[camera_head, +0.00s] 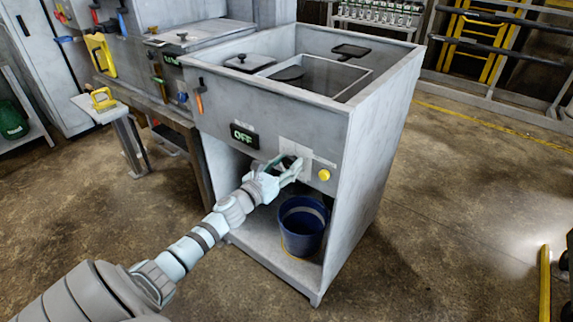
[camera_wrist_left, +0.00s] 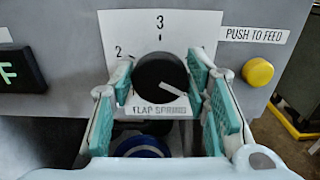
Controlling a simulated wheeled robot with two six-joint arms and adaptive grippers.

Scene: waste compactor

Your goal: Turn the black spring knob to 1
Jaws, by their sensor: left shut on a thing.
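The black spring knob (camera_wrist_left: 158,78) sits on a white dial plate (camera_wrist_left: 105,30) on the grey front panel. The numbers 2 and 3 show on the plate, with 3 at the top and 2 at the upper left; other marks are hidden behind my fingers. The knob's white pointer line slants toward the lower right. A "FLAP SPRING" label (camera_wrist_left: 158,111) is below it. My left gripper (camera_wrist_left: 164,100) is shut on the knob, with one teal-padded finger on each side. In the head view, my left gripper (camera_head: 284,168) reaches the dial plate and hides the knob. My right gripper is out of view.
A yellow button (camera_wrist_left: 257,72) under a "PUSH TO FEED" label is just right of the knob. A display reading OFF (camera_head: 244,136) is to the left. A blue bucket (camera_head: 302,228) stands in the open bay below.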

